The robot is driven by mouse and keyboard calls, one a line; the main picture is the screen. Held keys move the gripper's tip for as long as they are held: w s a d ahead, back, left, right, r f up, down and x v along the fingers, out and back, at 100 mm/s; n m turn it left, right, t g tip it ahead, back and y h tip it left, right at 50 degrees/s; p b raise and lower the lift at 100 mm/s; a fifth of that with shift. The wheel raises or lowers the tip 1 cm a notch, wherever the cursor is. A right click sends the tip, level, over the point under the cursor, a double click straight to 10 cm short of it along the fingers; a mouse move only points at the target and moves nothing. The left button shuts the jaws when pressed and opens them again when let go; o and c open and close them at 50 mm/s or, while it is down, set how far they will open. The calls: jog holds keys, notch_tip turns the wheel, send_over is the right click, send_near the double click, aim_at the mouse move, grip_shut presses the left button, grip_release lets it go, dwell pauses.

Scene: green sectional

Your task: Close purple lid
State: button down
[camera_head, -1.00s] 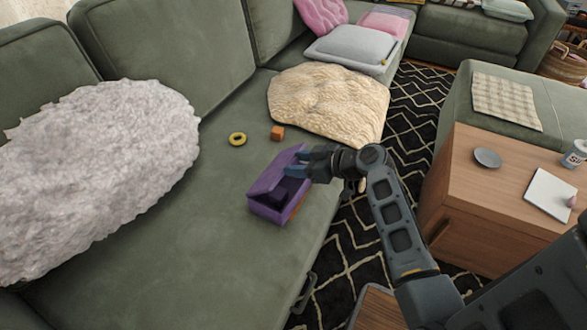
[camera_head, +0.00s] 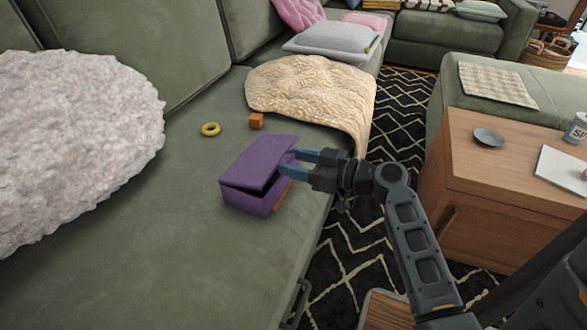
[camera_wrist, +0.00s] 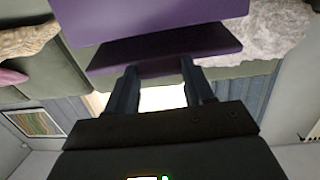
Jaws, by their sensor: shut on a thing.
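The purple box (camera_head: 247,200) sits on the green sofa seat near its front edge. Its purple lid (camera_head: 260,158) is tilted down low over the box, with a narrow dark gap at the near edge. In the wrist view, my fingers (camera_wrist: 160,75) reach toward purple surfaces (camera_wrist: 165,45) at the top. The exact contact at the fingertips is hidden.
A yellow ring (camera_head: 210,129) and an orange cube (camera_head: 256,121) lie on the seat behind the box. A cream blanket (camera_head: 315,95) drapes over the seat edge. A fluffy pillow (camera_head: 70,140) is at left. A wooden table (camera_head: 490,200) stands at right.

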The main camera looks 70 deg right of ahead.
jog(key=shift+s+f+b, duration=0.15)
jog(key=shift+f+b, duration=0.95)
jog(key=shift+f, duration=0.05)
jog(key=shift+s+f+b, duration=0.1)
jog(key=shift+f+b, duration=1)
jog(key=shift+a+f, duration=0.1)
jog(key=c, duration=0.8)
grip_release()
jog(key=shift+c, duration=0.2)
jog(key=o, duration=0.4)
jog(key=shift+o, duration=0.2)
jog(key=shift+r, duration=0.2)
jog(key=shift+s+r, duration=0.1)
jog(key=shift+s, duration=0.2)
jog(key=s+p, duration=0.1)
jog(key=s, duration=0.6)
jog(key=shift+r, duration=0.35)
